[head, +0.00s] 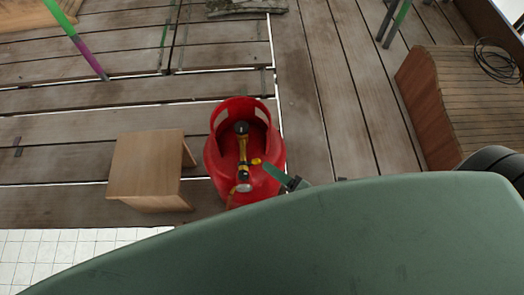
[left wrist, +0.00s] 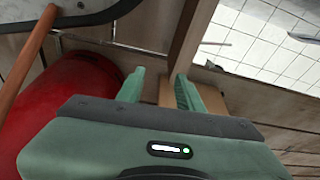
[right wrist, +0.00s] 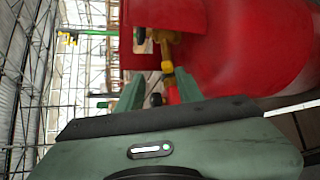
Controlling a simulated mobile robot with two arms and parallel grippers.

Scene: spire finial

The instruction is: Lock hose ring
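The red gas cylinder (head: 213,160) stands on the deck in the head view, with a brass valve fitting (head: 242,150) in its open collar. A silver ring-like part (head: 243,188) shows at the fitting's near end; I cannot tell for sure that it is the hose ring. My right gripper (head: 286,180) is at the cylinder's right front side. In the right wrist view its fingers (right wrist: 158,90) are apart, with the brass fitting (right wrist: 168,60) just beyond them near the right finger. My left gripper (left wrist: 160,90) is open and empty beside the cylinder (left wrist: 62,115), hidden in the head view.
A wooden stool (head: 147,165) stands left of the cylinder; it also shows behind the left fingers (left wrist: 208,96). An orange-brown hose or bar (left wrist: 30,50) crosses the left wrist view. A wooden bench (head: 455,90) with a coiled black cable is at right. Deck between is clear.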

